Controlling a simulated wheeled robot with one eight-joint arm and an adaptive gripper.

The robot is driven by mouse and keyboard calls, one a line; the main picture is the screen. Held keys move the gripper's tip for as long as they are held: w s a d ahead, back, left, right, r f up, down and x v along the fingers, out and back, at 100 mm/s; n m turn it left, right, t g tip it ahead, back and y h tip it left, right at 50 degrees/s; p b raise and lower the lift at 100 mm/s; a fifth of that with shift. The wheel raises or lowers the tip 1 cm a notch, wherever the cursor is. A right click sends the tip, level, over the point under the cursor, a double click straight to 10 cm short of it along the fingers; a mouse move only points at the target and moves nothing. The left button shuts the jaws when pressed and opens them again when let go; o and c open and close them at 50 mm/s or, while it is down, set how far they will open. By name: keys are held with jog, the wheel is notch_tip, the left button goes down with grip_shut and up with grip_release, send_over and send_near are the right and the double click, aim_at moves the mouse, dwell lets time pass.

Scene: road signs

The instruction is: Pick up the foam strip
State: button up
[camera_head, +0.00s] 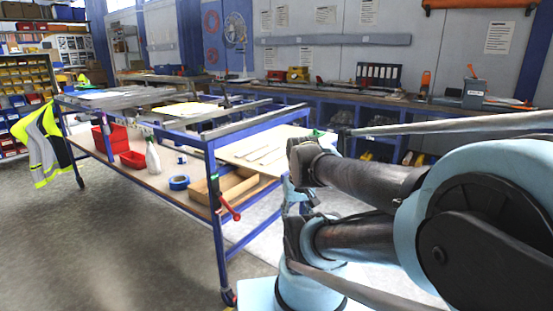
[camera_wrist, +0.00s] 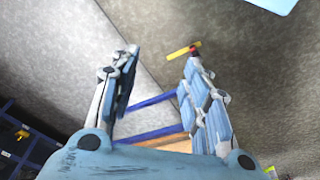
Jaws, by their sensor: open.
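A thin yellow strip (camera_wrist: 183,51) shows in the wrist view, past my right finger and against the grey floor. It may be the foam strip, but I cannot tell its material. A small red piece sits right at its right end. My gripper (camera_wrist: 161,62) is open, with its two fingers apart and nothing held between them. The strip lies beyond the fingertips, apart from them as far as I can see. In the head view no foam strip is clear to me, and my arm covers much of the right side.
A blue-framed workbench (camera_head: 216,240) with metal bars on top stands left of my arm. Its lower shelf holds red bins (camera_head: 132,159), a white spray bottle (camera_head: 153,158) and blue tape (camera_head: 179,183). A red-handled clamp (camera_head: 230,208) hangs at its corner. Floor at the left front is clear.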

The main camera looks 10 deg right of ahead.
jog(key=shift+o, duration=0.2)
jog(key=shift+o, duration=0.2)
jog(key=shift+s+r, duration=0.2)
notch_tip(320, 180, up, 26)
jog(key=m+g, duration=0.2)
jog(key=m, duration=0.7)
send_over(279, 153)
notch_tip(279, 153, down, 12)
jog(key=shift+f, duration=0.15)
jog(key=shift+w+d+f, duration=0.1)
jog(key=shift+w+f, duration=0.05)
jog(key=shift+f, duration=2.55)
